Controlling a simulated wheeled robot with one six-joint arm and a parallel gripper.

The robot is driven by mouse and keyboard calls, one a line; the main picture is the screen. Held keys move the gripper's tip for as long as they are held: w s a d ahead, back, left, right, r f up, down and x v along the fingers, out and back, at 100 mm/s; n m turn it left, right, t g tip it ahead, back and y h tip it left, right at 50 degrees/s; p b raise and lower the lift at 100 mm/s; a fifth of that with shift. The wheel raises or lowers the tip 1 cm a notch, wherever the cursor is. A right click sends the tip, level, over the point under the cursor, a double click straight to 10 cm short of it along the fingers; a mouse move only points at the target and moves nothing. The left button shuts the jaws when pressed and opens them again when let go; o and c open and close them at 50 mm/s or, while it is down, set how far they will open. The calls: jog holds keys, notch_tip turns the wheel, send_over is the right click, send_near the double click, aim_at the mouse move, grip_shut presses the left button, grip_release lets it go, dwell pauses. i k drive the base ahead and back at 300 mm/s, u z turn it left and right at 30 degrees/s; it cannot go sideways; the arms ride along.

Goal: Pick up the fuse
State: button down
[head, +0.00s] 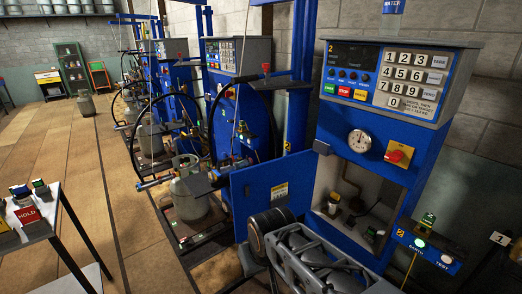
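The blue scale machine (365,120) in front of me on the right has a keypad, a dial gauge and an open lower compartment (348,180). Its blue door (275,190) stands open to the left. Inside, a small dark and pale upright piece (333,204) stands near the compartment floor; it may be the fuse, but it is too small to be sure. A darker small piece (372,233) sits to its right, partly in shadow. My grey arm crosses the bottom, in front of the machine. My gripper's fingertips do not show.
A small table (58,215) with a red HOLD block (28,215) and other small items stands at left. A control box (425,250) with lit buttons is at lower right. Several more blue scales and gas cylinders (190,190) line the wall.

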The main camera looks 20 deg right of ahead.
aim_at(371, 233)
jog(key=z, duration=0.4)
jog(key=k, duration=0.45)
jog(key=z, duration=1.15)
jog(key=i, duration=0.5)
